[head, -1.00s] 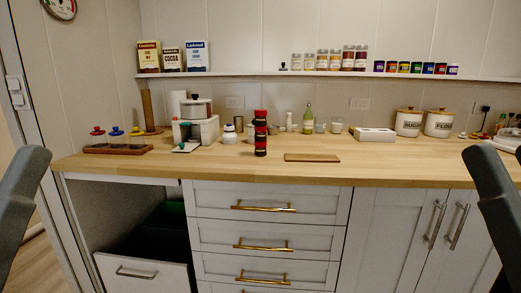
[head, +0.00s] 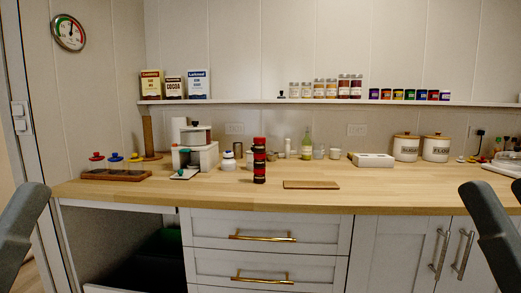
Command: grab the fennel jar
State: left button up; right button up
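Several lidded spice jars (head: 325,89) stand in a row on the wall shelf in the head view, with clear bodies and pale to reddish-brown contents. Their labels are too small to read, so I cannot tell which one is fennel. A row of small colored jars (head: 410,95) stands further right on the same shelf. A stack of red and black jars (head: 259,160) stands on the counter. Parts of my arms show at the left and right picture edges, far from the jars. Neither gripper's fingers are in view.
The wooden counter (head: 400,196) has free room along its front. A wooden board (head: 311,184) lies on it. A white appliance (head: 195,152), a green bottle (head: 306,143) and two canisters (head: 434,148) stand behind. Boxes (head: 198,84) stand at the shelf's left.

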dwell(0.3)
pick_arm(q)
jog(key=o, duration=0.7)
jog(key=shift+c, duration=0.2)
